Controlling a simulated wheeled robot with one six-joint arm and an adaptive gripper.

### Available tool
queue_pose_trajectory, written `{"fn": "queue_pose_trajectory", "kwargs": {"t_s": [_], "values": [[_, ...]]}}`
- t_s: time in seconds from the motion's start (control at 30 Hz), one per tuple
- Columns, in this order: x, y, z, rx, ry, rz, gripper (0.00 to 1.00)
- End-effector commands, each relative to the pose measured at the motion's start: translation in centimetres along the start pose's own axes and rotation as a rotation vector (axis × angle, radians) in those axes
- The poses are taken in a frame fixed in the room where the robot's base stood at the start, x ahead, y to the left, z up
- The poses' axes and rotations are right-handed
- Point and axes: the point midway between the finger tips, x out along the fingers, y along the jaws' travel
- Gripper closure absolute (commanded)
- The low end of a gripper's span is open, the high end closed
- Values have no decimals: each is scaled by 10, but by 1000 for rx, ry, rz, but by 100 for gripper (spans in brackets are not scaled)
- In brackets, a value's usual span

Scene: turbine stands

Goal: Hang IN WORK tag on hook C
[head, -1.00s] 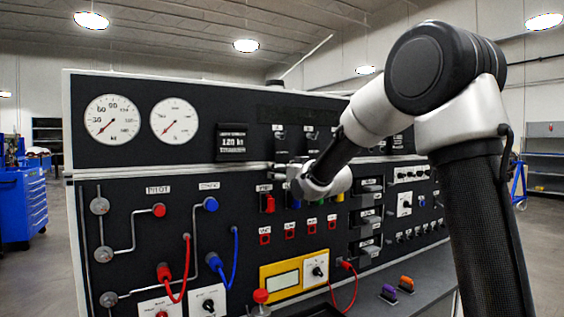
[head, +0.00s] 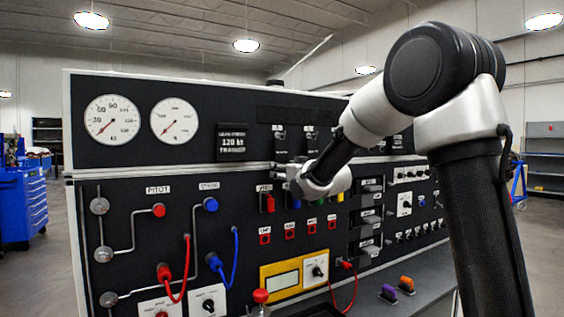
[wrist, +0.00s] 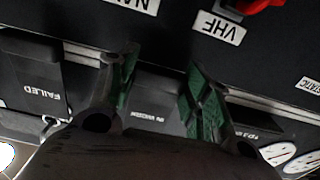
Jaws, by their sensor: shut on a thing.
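My gripper (head: 290,174) is in front of the black panel, just below the ledge between its upper and lower parts. In the wrist view my gripper (wrist: 165,85) has its green-padded fingers on either side of a dark grey tag (wrist: 155,90), shut on it. The tag's small pale lettering appears upside down and seems to read IN WORK. A dark FAILED tag (wrist: 38,92) is to its left in the wrist view. In the head view, dark hanging shapes (head: 279,140) show above my gripper. I cannot make out hook C or its letter.
A ledge (wrist: 70,50) runs across the panel close to my fingers. A red switch (head: 268,203) is just below my gripper. A VHF label (wrist: 218,28) is near in the wrist view. Gauges (head: 112,120) and a black display (head: 232,143) are to the left.

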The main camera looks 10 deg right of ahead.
Motion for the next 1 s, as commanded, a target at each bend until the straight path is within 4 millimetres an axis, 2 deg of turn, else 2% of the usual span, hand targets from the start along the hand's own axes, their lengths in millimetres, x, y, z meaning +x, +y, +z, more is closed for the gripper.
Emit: {"fn": "queue_pose_trajectory", "kwargs": {"t_s": [0.83,1.0], "values": [[-14,0,0,0,0,0,94],[-22,0,0,0,0,0,94]]}}
